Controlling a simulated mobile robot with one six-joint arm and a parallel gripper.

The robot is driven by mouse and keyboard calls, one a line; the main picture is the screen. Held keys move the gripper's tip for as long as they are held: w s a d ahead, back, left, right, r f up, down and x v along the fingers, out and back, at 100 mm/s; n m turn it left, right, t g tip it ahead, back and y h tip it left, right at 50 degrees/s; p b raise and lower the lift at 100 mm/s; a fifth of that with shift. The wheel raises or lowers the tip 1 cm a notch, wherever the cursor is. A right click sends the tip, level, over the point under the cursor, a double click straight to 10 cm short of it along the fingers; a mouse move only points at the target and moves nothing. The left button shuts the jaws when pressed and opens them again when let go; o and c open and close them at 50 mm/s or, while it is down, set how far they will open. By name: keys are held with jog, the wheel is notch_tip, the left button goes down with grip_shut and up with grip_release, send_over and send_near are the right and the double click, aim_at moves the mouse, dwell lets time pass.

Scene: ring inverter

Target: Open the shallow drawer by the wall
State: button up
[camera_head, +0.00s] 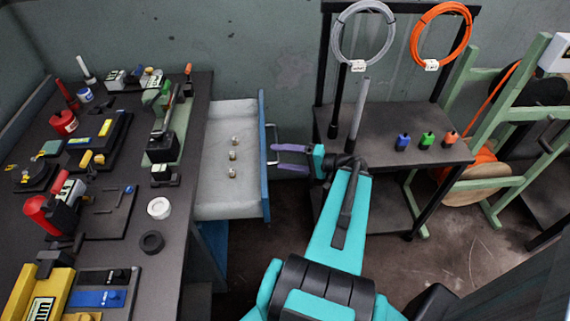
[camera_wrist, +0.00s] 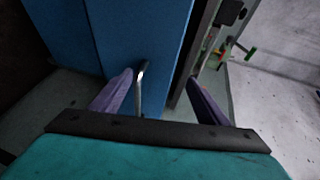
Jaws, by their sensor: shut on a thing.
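The shallow drawer (camera_head: 228,190) by the wall stands pulled out from the right side of the dark workbench. It has a pale grey inside and a blue front (camera_head: 264,160); the blue front also shows in the wrist view (camera_wrist: 165,75). A metal bar handle (camera_head: 271,143) is on the front, seen in the wrist view (camera_wrist: 141,85) beside my left-hand finger. My gripper (camera_head: 283,158) is at the handle, with its purple fingers also in the wrist view (camera_wrist: 160,95). It is shut on the handle, though a gap shows between the fingers. Several small metal parts (camera_head: 233,155) lie in the drawer.
The workbench (camera_head: 195,140) at left carries many tools and boxes. A dark shelf table (camera_head: 385,145) with blue, green and orange small items stands at right. A green rack (camera_head: 500,130) with reels is farther right. Bare floor (camera_head: 290,210) lies between drawer and shelf table.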

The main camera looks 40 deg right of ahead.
jog(key=shift+s+a+r, duration=0.45)
jog(key=shift+s+a, duration=0.1)
jog(key=shift+a, duration=0.1)
jog(key=shift+s+a+r+p, duration=0.1)
jog(key=shift+s+r+p, duration=0.15)
jog(key=shift+p, duration=0.1)
jog(key=c, duration=0.5)
jog(key=shift+s+a+p, duration=0.15)
jog(key=shift+s+p, duration=0.05)
jog(key=shift+p, duration=0.15)
jog(key=c, duration=0.3)
jog(key=p, duration=0.1)
jog(key=s+p, duration=0.1)
jog(key=p, duration=0.1)
jog(key=shift+s+a+f, duration=0.15)
jog(key=shift+a+f, duration=0.05)
jog(key=shift+a, duration=0.2)
jog(key=shift+s+f, duration=0.1)
